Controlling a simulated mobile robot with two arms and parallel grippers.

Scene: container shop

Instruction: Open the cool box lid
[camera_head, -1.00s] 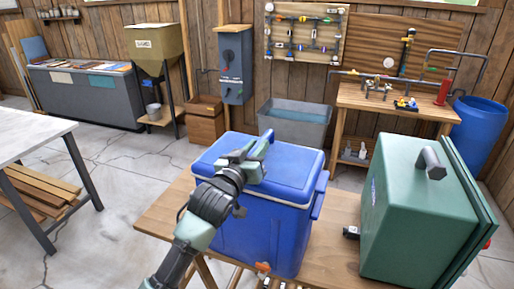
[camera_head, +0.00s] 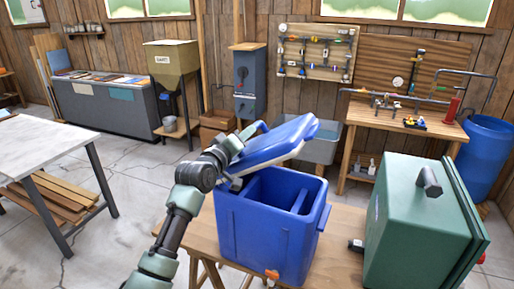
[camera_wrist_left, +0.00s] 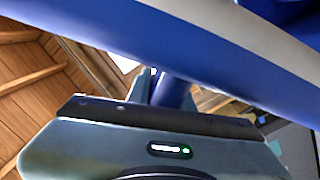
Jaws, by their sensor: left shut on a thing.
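The blue cool box (camera_head: 262,235) stands on a wooden table in the head view. Its lid (camera_head: 275,145) is raised and tilted up, so the open inside and a blue divider show. My left gripper (camera_head: 250,132) is at the raised lid's left side, shut on the lid's handle; the lid hides part of the fingers. In the left wrist view the blue and pale lid edge (camera_wrist_left: 190,45) crosses close above the gripper body, and a blue bar (camera_wrist_left: 172,90) shows between the fingers. My right gripper is not in view.
A green case (camera_head: 415,220) with a dark handle stands on the same wooden table (camera_head: 335,230), right of the cool box. A pale-topped table (camera_head: 45,150) stands at the left, with open floor between.

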